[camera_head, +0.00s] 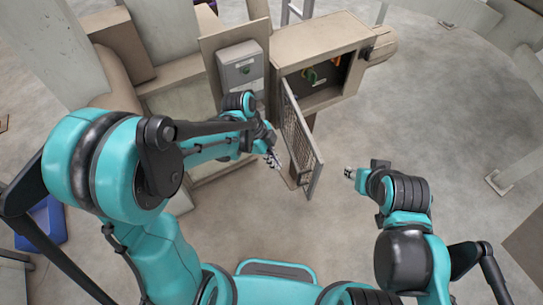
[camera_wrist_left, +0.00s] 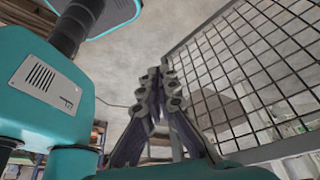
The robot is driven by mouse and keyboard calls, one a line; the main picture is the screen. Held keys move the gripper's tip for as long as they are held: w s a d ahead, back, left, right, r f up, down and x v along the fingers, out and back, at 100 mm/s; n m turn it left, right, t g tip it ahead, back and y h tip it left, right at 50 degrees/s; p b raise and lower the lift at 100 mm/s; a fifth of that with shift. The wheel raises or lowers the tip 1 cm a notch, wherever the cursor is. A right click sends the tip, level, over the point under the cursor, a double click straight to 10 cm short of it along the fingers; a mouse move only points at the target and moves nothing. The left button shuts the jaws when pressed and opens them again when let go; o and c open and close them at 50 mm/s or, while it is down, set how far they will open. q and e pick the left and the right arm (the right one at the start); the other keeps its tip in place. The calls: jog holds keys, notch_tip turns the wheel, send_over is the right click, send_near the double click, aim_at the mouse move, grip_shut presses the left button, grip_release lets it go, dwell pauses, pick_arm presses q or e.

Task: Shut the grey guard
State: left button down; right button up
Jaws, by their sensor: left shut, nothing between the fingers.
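The grey guard (camera_head: 300,140) is a framed mesh door on the beige machine. It stands swung open, reaching from the left side of the machine's dark opening (camera_head: 318,80) out toward me. My left gripper (camera_head: 273,160) is shut and empty, just left of the guard near its free end. In the left wrist view, the closed fingers (camera_wrist_left: 157,78) point up beside the guard's mesh (camera_wrist_left: 250,75); whether they touch it I cannot tell. My right gripper (camera_head: 350,173) is right of the guard and apart from it; its fingers are too small to read.
A grey control box (camera_head: 241,66) is on a panel left of the opening. Green and orange parts (camera_head: 313,76) show inside the opening. A blue object (camera_head: 43,224) is on the floor at the far left. The floor (camera_head: 430,110) right of the machine is clear.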

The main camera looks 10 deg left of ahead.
pick_arm(q)
jog(key=d+f, duration=0.3)
jog(key=d, duration=0.2)
jog(key=shift+s+d+f, duration=0.15)
jog(key=shift+s+f, duration=0.15)
jog(key=shift+s, duration=0.15)
jog(key=shift+d, duration=0.1)
